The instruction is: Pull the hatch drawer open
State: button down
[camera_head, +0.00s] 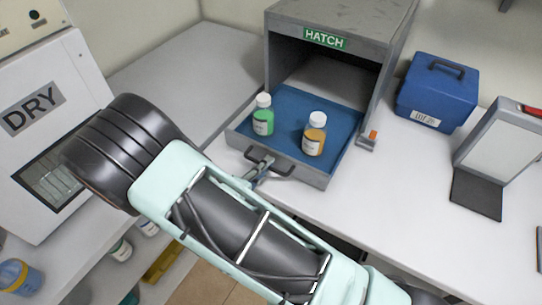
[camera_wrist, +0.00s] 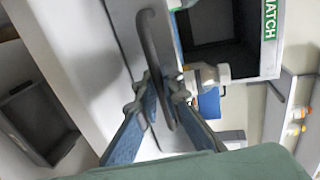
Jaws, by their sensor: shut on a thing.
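The grey hatch box (camera_head: 285,35) stands on the counter with its green HATCH label facing out. Its blue-floored drawer (camera_head: 285,125) is slid out in front of the opening. A green-filled bottle (camera_head: 263,121) and an amber-filled bottle (camera_head: 314,140) stand upright in the drawer, both with white caps. The dark drawer handle (camera_head: 285,175) is on the drawer's front. My gripper (camera_head: 262,167) is at this handle, shut on it. In the wrist view, the fingers (camera_wrist: 163,92) close around the curved handle bar (camera_wrist: 150,42) from both sides.
A blue case (camera_head: 438,92) and a grey stand (camera_head: 492,145) are right of the hatch. A white DRY cabinet (camera_head: 60,70) is at the left. My arm crosses in front of the counter. Bare counter (camera_head: 410,190) lies right of the drawer. Shelves with bottles are below.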

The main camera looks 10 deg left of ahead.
jog(key=shift+s, duration=0.1)
dwell(0.3)
jog(key=c, duration=2.1)
grip_release()
jog(key=shift+s+a, duration=0.1)
jog(key=shift+a, duration=0.05)
jog(key=v, duration=1.1)
jog(key=shift+s, duration=0.35)
jog(key=shift+a, duration=0.15)
